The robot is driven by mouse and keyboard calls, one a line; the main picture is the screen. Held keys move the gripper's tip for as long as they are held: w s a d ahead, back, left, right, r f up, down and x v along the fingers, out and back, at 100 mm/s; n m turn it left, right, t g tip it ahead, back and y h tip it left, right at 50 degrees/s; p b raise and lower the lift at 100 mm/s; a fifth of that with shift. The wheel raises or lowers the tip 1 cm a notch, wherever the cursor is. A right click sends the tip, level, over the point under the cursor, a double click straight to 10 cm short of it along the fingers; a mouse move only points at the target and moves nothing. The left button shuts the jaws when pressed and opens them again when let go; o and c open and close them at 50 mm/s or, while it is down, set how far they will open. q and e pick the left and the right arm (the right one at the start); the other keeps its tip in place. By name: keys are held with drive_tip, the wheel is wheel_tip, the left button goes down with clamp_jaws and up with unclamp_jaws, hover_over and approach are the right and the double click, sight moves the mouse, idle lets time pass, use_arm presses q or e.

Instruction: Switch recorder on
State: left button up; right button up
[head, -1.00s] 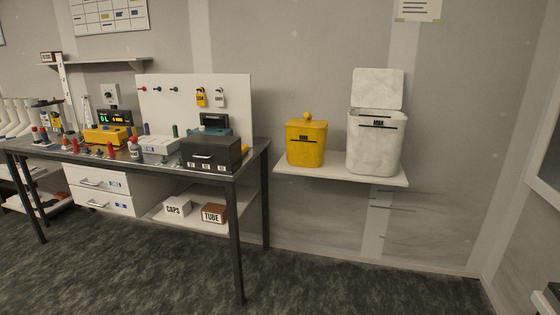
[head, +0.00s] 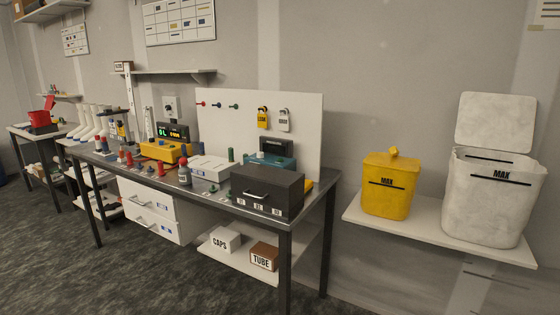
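Neither of my grippers is in view. No label reading "recorder" is legible, so I cannot tell which device it is. On the bench (head: 322,205) a yellow device (head: 160,151) stands with a dark display (head: 172,132) showing lit characters. A teal device (head: 284,161) with a dark, unlit-looking screen (head: 275,147) stands at the back right, partly hidden behind a dark grey box (head: 266,189). A white box (head: 210,168) lies between them. A grey wall box (head: 169,107) with a dark knob is behind the bench. Any switch is too small to make out.
Small bottles (head: 185,173) and red-topped pieces crowd the bench's front. A white board (head: 299,120) holds two padlocks. A yellow bin (head: 386,185) and a white open-lidded bin (head: 490,207) stand on a wall shelf (head: 440,236). The floor (head: 60,255) in front is clear.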

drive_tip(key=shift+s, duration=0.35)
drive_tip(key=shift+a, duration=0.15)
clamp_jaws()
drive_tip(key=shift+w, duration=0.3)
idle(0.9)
